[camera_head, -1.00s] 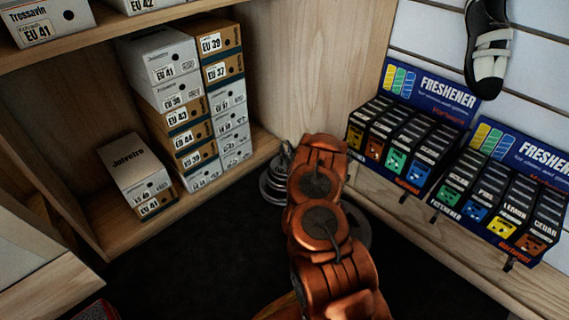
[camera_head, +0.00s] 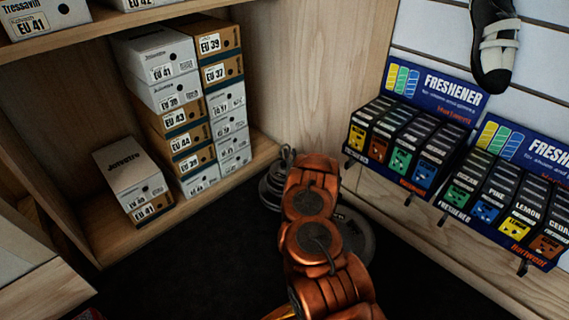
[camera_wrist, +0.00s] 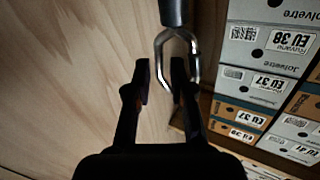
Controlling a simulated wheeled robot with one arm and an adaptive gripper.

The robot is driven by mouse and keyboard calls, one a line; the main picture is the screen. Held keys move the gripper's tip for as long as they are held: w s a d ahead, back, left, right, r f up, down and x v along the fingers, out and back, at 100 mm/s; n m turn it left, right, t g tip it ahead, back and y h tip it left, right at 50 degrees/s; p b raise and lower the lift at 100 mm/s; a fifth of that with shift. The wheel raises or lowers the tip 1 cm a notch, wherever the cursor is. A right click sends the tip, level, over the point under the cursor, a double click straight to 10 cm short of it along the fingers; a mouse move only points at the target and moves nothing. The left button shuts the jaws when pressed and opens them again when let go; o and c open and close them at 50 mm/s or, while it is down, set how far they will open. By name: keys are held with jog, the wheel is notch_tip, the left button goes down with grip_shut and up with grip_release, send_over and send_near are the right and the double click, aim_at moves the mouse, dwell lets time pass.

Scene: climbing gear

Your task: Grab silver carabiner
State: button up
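The silver carabiner (camera_wrist: 161,60) shows in the wrist view, a bright metal loop hanging below a black strap or handle (camera_wrist: 172,12). My gripper (camera_wrist: 160,75) is open, with its two dark fingers apart. The left finger is to the left of the loop. The right finger overlaps the loop's lower part in the picture; I cannot tell whether it is inside, in front of or touching it. In the head view my orange arm hides most of that area, and I cannot make out the carabiner there.
Stacked shoe boxes (camera_head: 170,95) fill the shelf at left, and box ends stand right of the carabiner in the wrist view (camera_wrist: 265,50). A wooden panel (camera_wrist: 60,70) is on its left. Freshener displays (camera_head: 420,130) stand at right; a shoe (camera_head: 493,50) hangs above them.

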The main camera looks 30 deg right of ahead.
jog(key=shift+b+x, duration=0.4)
jog(key=shift+x, duration=0.9)
jog(key=shift+c, duration=0.2)
grip_shut()
